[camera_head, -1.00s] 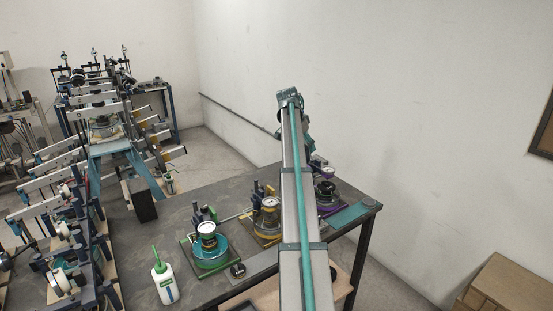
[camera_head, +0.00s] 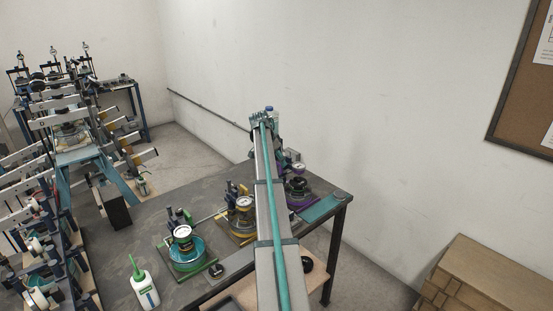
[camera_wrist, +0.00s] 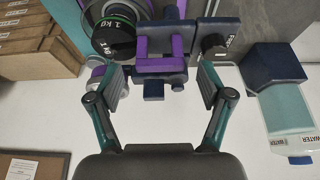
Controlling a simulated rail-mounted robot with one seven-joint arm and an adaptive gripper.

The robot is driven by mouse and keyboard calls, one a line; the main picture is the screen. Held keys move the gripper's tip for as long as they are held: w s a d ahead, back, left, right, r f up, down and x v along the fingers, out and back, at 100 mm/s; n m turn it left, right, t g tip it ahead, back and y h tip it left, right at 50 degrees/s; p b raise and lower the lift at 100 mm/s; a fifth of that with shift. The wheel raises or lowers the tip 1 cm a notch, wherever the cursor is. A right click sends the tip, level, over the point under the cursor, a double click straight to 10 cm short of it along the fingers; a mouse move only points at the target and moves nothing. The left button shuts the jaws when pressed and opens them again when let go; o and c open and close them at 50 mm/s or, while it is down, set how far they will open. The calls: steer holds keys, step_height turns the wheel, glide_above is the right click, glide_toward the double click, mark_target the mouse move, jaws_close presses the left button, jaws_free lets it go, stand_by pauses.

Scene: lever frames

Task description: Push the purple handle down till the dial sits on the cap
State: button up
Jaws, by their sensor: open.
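In the wrist view a purple U-shaped handle (camera_wrist: 160,63) sits on a dark blue block, just beyond and between my fingertips. My gripper (camera_wrist: 160,80) is open and empty, its two fingers on either side and apart from the handle. Beside the handle is a dark round weight (camera_wrist: 115,38) marked 1 kg with a green band. In the head view the purple-based device (camera_head: 297,188) stands at the far right part of the table, with a small pale dial (camera_head: 299,167) above it. My arm hides part of it. I cannot tell whether the dial touches a cap.
A yellow device (camera_head: 242,215) and a green-and-teal device (camera_head: 187,250) stand on the dark table (camera_head: 130,240), with a white bottle (camera_head: 144,285) in front. Boxes (camera_head: 480,275) stand at right; racks crowd the left.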

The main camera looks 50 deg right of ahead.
steer(key=shift+f, duration=0.1)
jaws_close()
step_height(320, 180, down, 5)
steer(key=b, duration=0.3)
steer(key=shift+a, duration=0.1)
stand_by(0.3)
jaws_free()
steer(key=shift+r, duration=0.25)
steer(key=v, duration=1.1)
steer(key=shift+r, duration=0.35)
